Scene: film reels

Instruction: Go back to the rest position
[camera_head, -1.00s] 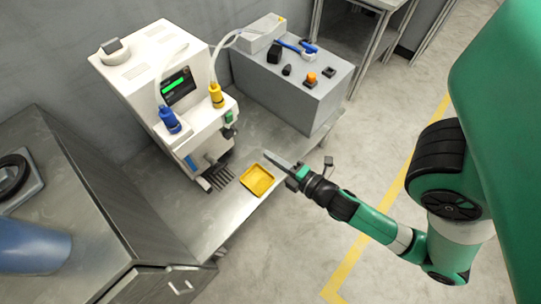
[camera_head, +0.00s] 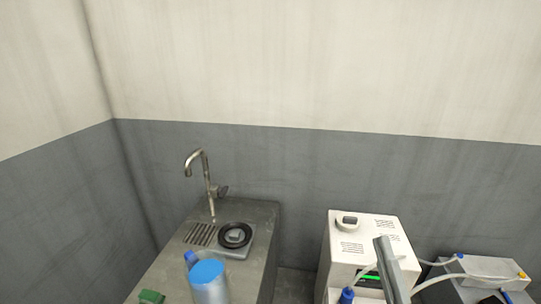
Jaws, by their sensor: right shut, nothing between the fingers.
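My right gripper (camera_head: 384,248) shows as a narrow grey upright piece in front of the white machine (camera_head: 345,235) at the lower right. Its fingers are together with nothing between them, and the rest of the right arm is below the picture. My left gripper is not in view.
A steel sink counter (camera_head: 262,225) with a tap (camera_head: 207,175) and a black ring (camera_head: 235,235) stands at the lower left. A blue-topped cylinder (camera_head: 208,275) and a small green piece (camera_head: 151,297) are at its front. A grey box (camera_head: 485,266) with tubes is at right. Walls fill the upper picture.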

